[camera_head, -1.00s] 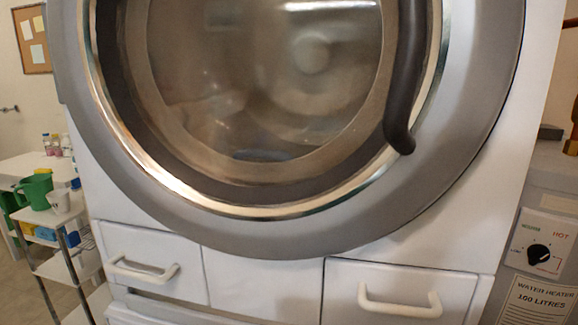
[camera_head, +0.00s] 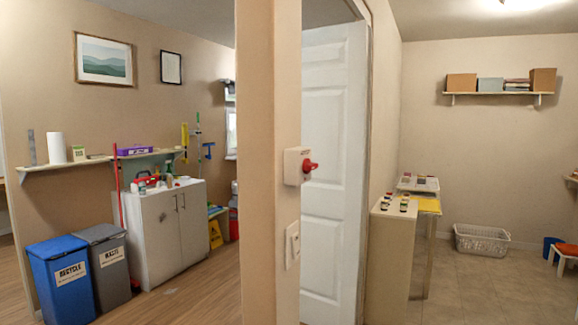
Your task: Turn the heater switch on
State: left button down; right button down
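A white switch box (camera_head: 292,166) with a red rotary knob (camera_head: 309,166) is mounted on the beige wall post in the middle of the head view. Its label is too small to read, so I cannot tell for certain that it is the heater switch. The knob's on or off position cannot be told. A white wall plate (camera_head: 292,244), looking like a light switch, is below it. The water heater is not in view. Neither of my grippers is in view.
The wall post (camera_head: 258,120) splits the view. A white door (camera_head: 333,150) stands just right of it. Blue (camera_head: 62,278) and grey bins (camera_head: 104,262) and a cabinet (camera_head: 165,230) are at left. At right are a laundry basket (camera_head: 482,240) and open tiled floor (camera_head: 490,290).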

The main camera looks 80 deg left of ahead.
aim_at(308, 166)
jog(key=u, duration=0.5)
jog(key=i+u, duration=0.15)
jog(key=u, duration=0.35)
jog(key=l+u, duration=0.1)
jog(key=u, duration=0.4)
jog(key=i+u, duration=0.1)
jog(key=u, duration=0.4)
jog(key=l+u, duration=0.15)
jog(key=u, duration=0.35)
jog(key=l+u, duration=0.1)
jog(key=u, duration=0.35)
